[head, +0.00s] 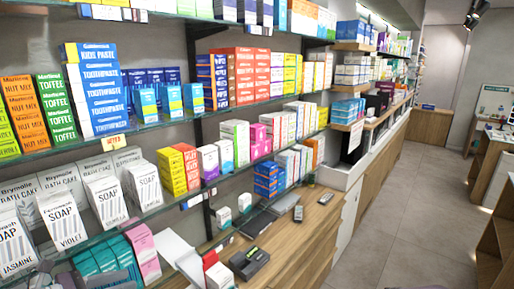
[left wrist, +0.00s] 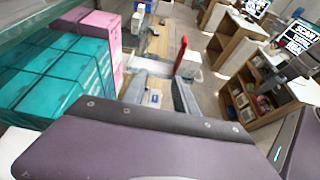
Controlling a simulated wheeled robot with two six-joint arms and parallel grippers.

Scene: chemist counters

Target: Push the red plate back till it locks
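A thin red plate (left wrist: 181,52) stands upright, slightly tilted, in the left wrist view, beyond my fingers and over a pale base. In the head view a small red patch (head: 210,259) shows above a white part at the counter's left; I cannot tell if it is the same plate. My left gripper (left wrist: 160,97) shows in the left wrist view as two grey fingers with a gap between them. It is open, with nothing held, and apart from the red plate. In the head view I cannot make out its fingertips. My right gripper is not seen.
A dark card terminal (head: 248,262) lies on the wooden counter (head: 300,240), with a small remote-like device (head: 298,213) farther back. Stocked glass shelves (head: 150,215) run along the left. Teal boxes (left wrist: 60,75) stand close left of my left wrist. The aisle floor (head: 400,220) is clear.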

